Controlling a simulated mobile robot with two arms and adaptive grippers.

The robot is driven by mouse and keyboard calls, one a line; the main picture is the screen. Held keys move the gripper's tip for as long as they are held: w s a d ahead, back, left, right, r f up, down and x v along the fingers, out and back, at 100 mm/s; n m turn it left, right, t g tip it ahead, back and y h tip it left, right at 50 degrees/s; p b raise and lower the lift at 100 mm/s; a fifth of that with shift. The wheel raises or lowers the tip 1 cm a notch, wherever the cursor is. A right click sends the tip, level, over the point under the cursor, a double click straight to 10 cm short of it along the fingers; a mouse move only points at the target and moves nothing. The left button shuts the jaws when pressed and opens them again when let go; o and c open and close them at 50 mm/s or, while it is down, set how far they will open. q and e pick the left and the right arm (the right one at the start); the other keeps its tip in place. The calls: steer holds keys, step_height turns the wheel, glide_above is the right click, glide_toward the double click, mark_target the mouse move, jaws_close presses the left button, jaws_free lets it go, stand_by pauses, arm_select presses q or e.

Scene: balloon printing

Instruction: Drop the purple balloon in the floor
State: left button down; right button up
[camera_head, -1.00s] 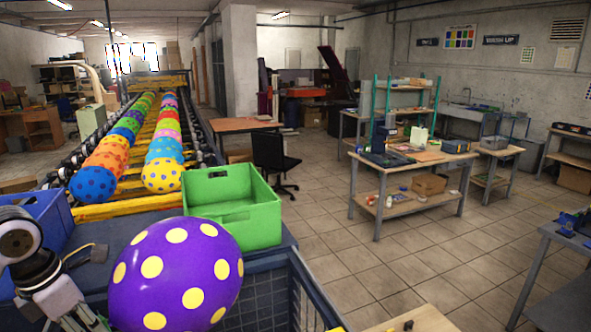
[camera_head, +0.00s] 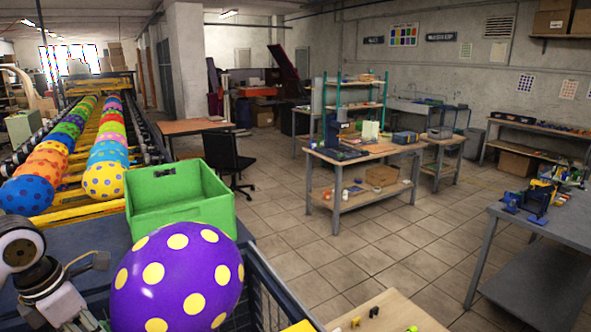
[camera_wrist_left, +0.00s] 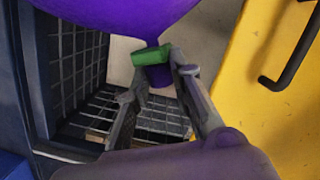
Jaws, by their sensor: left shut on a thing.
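The purple balloon with yellow dots (camera_head: 178,281) is at the lower left of the head view, in front of the green crate. My left arm comes in beside it, and the gripper is mostly hidden there. In the left wrist view my left gripper (camera_wrist_left: 158,70) is shut on the balloon's neck, by a small green piece (camera_wrist_left: 151,55). The balloon's purple body (camera_wrist_left: 115,12) fills the top of that view. My right gripper is not in view. The tiled floor (camera_head: 330,250) is open to the right of the balloon.
A green crate (camera_head: 178,190) stands behind the balloon. A conveyor (camera_head: 75,185) with rows of colourful balloons runs back at the left. A wooden workbench (camera_head: 366,156) is ahead, and a grey table (camera_head: 545,222) is at right. A dark wire-mesh frame (camera_wrist_left: 78,60) and a yellow surface (camera_wrist_left: 262,85) flank the gripper.

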arm_select(q)
steer(key=c, duration=1.3)
jaws_free()
steer(key=shift+c, duration=0.2)
steer(key=shift+r, duration=0.15)
step_height(320, 180, up, 12)
steer(key=s+a, duration=0.1)
steer(key=s, duration=0.1)
steer(key=shift+a+f, duration=0.15)
steer(key=shift+f, duration=0.1)
